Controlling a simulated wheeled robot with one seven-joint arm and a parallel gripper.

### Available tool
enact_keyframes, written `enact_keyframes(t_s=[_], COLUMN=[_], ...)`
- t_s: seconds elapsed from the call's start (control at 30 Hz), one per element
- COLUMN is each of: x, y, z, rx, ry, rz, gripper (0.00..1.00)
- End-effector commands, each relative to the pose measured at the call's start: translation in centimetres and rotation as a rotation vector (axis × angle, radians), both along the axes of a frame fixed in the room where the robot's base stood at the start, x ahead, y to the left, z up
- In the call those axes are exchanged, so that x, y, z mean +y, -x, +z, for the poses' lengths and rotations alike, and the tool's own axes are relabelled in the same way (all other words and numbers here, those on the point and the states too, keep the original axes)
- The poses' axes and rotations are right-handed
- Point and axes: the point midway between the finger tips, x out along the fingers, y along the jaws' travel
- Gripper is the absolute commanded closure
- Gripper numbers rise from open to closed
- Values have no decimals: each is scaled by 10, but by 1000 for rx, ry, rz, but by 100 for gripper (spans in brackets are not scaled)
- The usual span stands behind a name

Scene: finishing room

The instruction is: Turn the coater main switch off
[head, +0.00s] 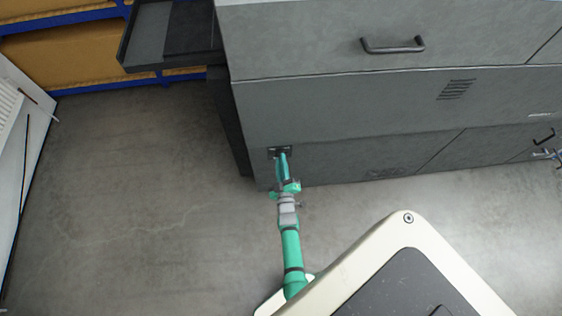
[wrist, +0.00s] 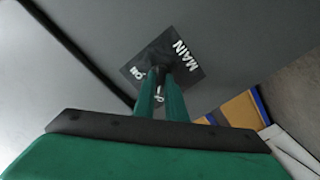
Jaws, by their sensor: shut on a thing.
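The coater (head: 400,110) is a large grey machine across the top and right of the head view. Its main switch plate (head: 279,152) is a small dark plate low on the front near the left corner. In the wrist view the dark plate (wrist: 190,58) carries white lettering, "MAIN" and part of another word. My green gripper (head: 283,160) reaches the plate. In the wrist view its two fingers (wrist: 161,82) are close together, shut on the dark switch knob (wrist: 157,72) at the plate. The fingers hide most of the knob, so its exact angle cannot be told.
A dark tray (head: 165,35) juts from the coater's left end. A blue and orange rack (head: 80,55) stands behind, and a white panel (head: 20,110) leans at far left. The grey floor (head: 150,220) left of my arm is clear.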

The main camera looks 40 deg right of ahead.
Motion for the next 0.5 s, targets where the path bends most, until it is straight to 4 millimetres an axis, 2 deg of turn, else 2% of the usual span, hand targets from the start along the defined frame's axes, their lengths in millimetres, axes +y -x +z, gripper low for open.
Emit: enact_keyframes(t_s=[0.5], x=[1], y=[2], z=[-2], rx=[29], ry=[41], rz=[1], gripper=[100])
